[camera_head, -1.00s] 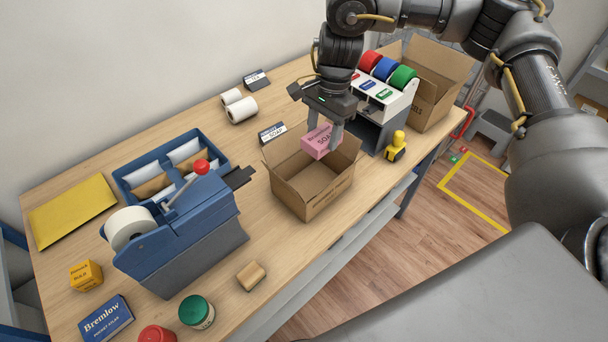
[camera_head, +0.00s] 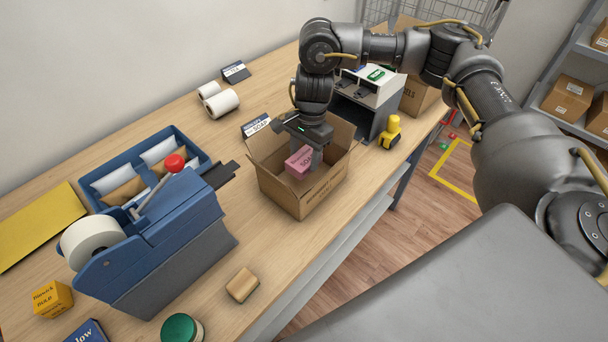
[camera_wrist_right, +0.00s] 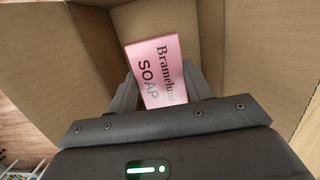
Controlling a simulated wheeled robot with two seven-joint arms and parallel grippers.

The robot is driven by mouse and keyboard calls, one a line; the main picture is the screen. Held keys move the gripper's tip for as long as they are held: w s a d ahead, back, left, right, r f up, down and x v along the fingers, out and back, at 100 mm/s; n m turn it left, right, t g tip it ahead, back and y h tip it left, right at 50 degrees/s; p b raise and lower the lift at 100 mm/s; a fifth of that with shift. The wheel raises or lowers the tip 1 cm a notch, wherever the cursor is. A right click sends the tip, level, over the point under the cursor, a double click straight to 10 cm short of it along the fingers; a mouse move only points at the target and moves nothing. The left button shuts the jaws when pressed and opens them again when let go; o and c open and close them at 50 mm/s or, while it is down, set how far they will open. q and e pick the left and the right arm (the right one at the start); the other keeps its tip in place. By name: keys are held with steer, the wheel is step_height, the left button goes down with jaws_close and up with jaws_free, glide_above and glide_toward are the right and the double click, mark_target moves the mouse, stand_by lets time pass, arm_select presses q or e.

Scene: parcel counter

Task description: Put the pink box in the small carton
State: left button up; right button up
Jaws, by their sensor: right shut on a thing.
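The pink box (camera_head: 299,162), labelled as soap, is between the fingers of my right gripper (camera_head: 308,158), inside the opening of the small carton (camera_head: 306,194). In the right wrist view the pink box (camera_wrist_right: 158,72) sits between both fingers (camera_wrist_right: 165,90), with the cardboard walls (camera_wrist_right: 240,50) around it. The carton stands open on the wooden counter with its flaps spread. I cannot tell whether the box touches the carton floor. My left gripper is not in view.
A blue tape dispenser (camera_head: 150,245) stands left of the carton, with a blue tray (camera_head: 205,158) of packets behind it.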

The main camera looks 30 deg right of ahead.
step_height(320, 180, down, 3)
steer(key=shift+w+d+r, duration=0.1)
step_height(320, 180, down, 3)
steer(key=shift+f+p, duration=0.15)
steer(key=shift+p, duration=0.25)
steer(key=shift+f, duration=0.45)
steer(key=shift+f+b, duration=0.15)
steer(key=shift+b, duration=0.15)
steer(key=o, duration=1)
